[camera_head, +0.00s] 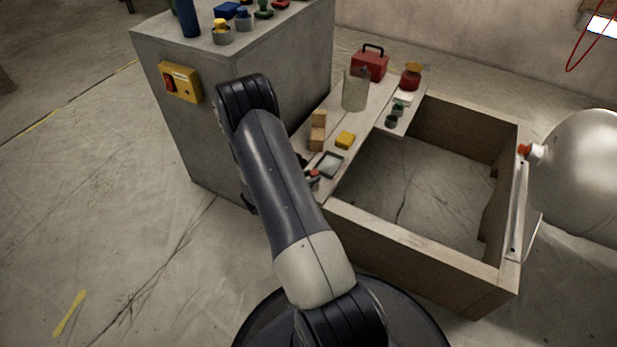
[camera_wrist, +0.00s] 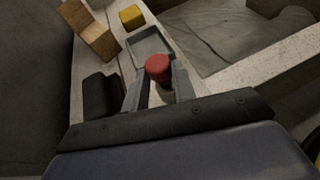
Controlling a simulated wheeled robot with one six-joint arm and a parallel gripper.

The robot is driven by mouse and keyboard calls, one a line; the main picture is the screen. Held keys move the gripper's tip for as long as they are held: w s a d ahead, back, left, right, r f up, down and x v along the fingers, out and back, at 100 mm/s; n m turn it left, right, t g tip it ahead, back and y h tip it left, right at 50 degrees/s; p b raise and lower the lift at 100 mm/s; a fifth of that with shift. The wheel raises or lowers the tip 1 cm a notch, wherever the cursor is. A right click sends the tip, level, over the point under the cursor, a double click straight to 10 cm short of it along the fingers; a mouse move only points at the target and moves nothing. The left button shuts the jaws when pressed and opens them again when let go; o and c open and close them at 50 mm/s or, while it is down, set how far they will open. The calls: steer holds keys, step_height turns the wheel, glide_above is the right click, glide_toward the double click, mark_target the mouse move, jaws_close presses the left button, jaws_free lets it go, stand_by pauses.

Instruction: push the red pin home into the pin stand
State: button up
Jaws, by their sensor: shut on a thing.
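The red pin (camera_wrist: 158,68) shows its round red top between the fingertips of my gripper (camera_wrist: 160,80) in the wrist view. My gripper is shut on it. In the head view the red pin (camera_head: 314,173) is a small red spot beside my forearm, at the near end of the pale bench plank. My arm covers most of the gripper there. The pin's lower part is hidden by the fingers, and I cannot make out the pin stand or how deep the pin sits.
A grey shallow tray (camera_wrist: 150,46) lies just beyond the pin. Wooden blocks (camera_head: 318,130), a yellow block (camera_head: 345,140), a grey cup (camera_head: 355,90) and a red toolbox (camera_head: 370,63) stand farther along the plank. A tall grey cabinet (camera_head: 290,70) is at left; an open wooden frame (camera_head: 420,250) is at right.

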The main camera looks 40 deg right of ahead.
steer(key=shift+f+b, duration=0.9)
steer(key=shift+f, duration=0.15)
steer(key=shift+r, duration=0.1)
steer(key=o, duration=1.1)
steer(key=shift+p+v, duration=1.95)
steer(key=shift+v, duration=3.45)
